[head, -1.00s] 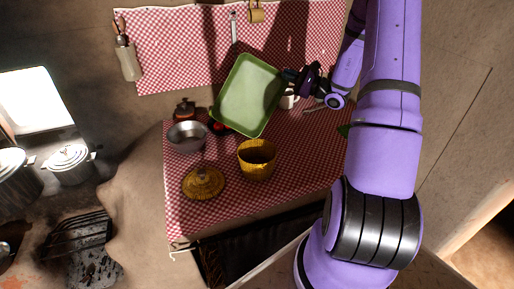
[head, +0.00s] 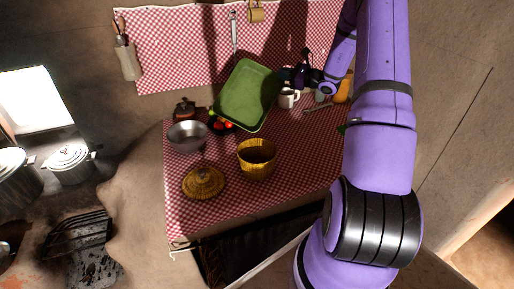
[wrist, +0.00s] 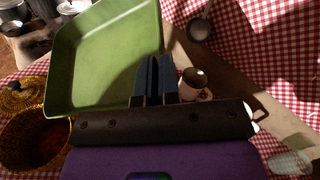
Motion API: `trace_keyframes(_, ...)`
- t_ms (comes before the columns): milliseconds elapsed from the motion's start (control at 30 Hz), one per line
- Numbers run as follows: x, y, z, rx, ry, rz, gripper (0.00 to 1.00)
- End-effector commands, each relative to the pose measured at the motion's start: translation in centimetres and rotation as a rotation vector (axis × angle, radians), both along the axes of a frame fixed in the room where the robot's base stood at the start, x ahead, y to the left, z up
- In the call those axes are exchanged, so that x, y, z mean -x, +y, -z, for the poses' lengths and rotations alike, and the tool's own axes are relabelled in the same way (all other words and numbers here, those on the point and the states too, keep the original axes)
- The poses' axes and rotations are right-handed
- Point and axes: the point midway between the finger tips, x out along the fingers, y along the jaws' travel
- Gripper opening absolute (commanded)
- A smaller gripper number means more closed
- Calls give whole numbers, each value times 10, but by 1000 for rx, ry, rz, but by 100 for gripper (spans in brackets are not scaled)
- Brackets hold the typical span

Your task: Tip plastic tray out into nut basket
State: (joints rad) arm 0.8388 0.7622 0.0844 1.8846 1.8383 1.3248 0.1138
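The green plastic tray (head: 247,96) is held in the air above the back of the table, tilted, its inner face toward the head camera. No contents show in it. My gripper (head: 284,76) is at its right edge. In the wrist view, the fingers (wrist: 155,80) sit together at the rim of the tray (wrist: 105,60) and look shut on it. The nut basket (head: 257,173), round and yellow woven, stands open on the table below and in front of the tray. It also shows at the lower left of the wrist view (wrist: 15,140). Its inside is dark brown.
A woven lid (head: 203,184) lies left of the basket. A metal bowl (head: 187,135) and a dish of red fruit (head: 222,125) stand behind. A white mug (head: 288,98) is right of the tray. The checked cloth (head: 305,150) right of the basket is clear.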

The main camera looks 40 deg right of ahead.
Motion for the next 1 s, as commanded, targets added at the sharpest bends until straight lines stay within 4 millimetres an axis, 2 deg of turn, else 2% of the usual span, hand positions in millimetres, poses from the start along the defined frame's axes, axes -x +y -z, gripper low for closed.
trace_keyframes(500, -43, -28, 35, -121, 186, -1, 0)
trace_keyframes(1000, -70, -45, 85, -209, 319, -1, 0)
